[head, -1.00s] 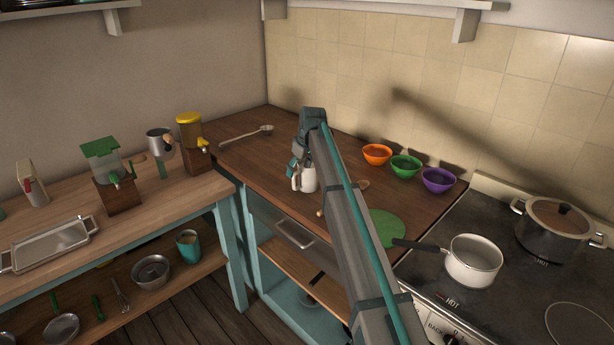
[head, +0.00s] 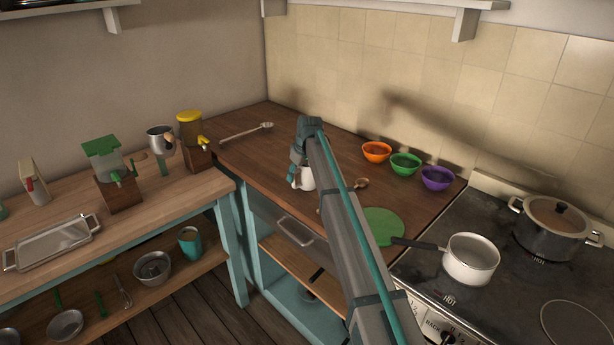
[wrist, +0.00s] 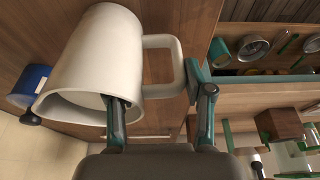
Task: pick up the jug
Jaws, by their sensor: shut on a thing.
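The jug is white with a squared loop handle. In the head view the white jug (head: 306,181) is upright at the wooden worktop, partly hidden by my arm. In the wrist view the jug (wrist: 92,60) fills the left part, its open mouth toward me. My gripper (wrist: 155,88) is shut on the jug. One finger reaches into the mouth; the other is at the outer side of the handle, so the wall and handle lie between them. In the head view my gripper (head: 297,160) is right above the jug, mostly hidden. I cannot tell whether the jug touches the worktop.
A wooden spoon (head: 361,183) and a green round board (head: 383,226) lie to the right. Orange (head: 376,151), green (head: 405,162) and purple (head: 438,178) bowls stand behind. A white saucepan (head: 470,260) is on the stove. A blue object (wrist: 28,84) is left of the jug.

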